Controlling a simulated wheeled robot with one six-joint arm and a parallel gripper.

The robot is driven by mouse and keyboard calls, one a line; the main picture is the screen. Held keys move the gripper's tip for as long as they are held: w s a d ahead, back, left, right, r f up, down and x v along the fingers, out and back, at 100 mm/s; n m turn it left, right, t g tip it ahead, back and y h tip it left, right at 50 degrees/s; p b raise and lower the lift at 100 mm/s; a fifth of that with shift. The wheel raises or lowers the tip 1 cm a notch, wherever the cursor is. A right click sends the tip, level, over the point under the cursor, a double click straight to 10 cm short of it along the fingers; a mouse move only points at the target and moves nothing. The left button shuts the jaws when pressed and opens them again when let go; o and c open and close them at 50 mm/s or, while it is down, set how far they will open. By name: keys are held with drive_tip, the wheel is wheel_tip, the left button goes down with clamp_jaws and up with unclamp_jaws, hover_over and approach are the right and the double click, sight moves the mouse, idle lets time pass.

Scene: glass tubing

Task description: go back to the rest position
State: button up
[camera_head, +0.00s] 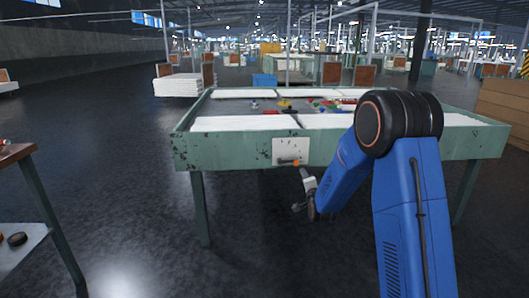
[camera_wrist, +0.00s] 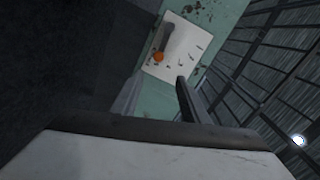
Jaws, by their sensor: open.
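My gripper (camera_head: 304,176) is in front of the green table's front side, low and a little right of the picture's middle. In the wrist view, its two fingers (camera_wrist: 160,80) are spread apart with nothing between them. Beyond the fingertips is a pale plate (camera_head: 291,151) fixed to the table's front side. It also shows in the wrist view (camera_wrist: 190,58). On the plate sits a grey lever with an orange knob (camera_head: 296,162), seen also in the wrist view (camera_wrist: 158,57). The fingers look apart from the knob; the exact gap cannot be told.
The green worn table (camera_head: 225,150) carries white panels and several small coloured pieces. A brown-topped bench (camera_head: 15,154) stands at the left edge. Stacked brown boxes (camera_head: 503,108) stand at the right. Dark floor (camera_head: 120,190) is open between bench and table.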

drive_tip(key=s+d+r+n+g, duration=0.1)
drive_tip(key=s+r+n+g, duration=0.3)
drive_tip(key=s, duration=0.7)
drive_tip(key=s+r+n+g, duration=0.25)
drive_tip(key=s+r, duration=0.45)
drive_tip(key=s, duration=0.5)
drive_tip(key=s+d+f+n+g, duration=0.1)
drive_tip(key=s+n+g, duration=0.2)
drive_tip(key=s, duration=1.5)
drive_tip(key=s+f+n+g, duration=0.1)
drive_tip(key=s+n+g, duration=0.2)
drive_tip(key=s, duration=1.6)
drive_tip(key=shift+s+d+n, duration=0.15)
drive_tip(key=shift+d+n, duration=0.2)
drive_tip(key=shift+n, duration=0.6)
drive_tip(key=shift+f, duration=0.1)
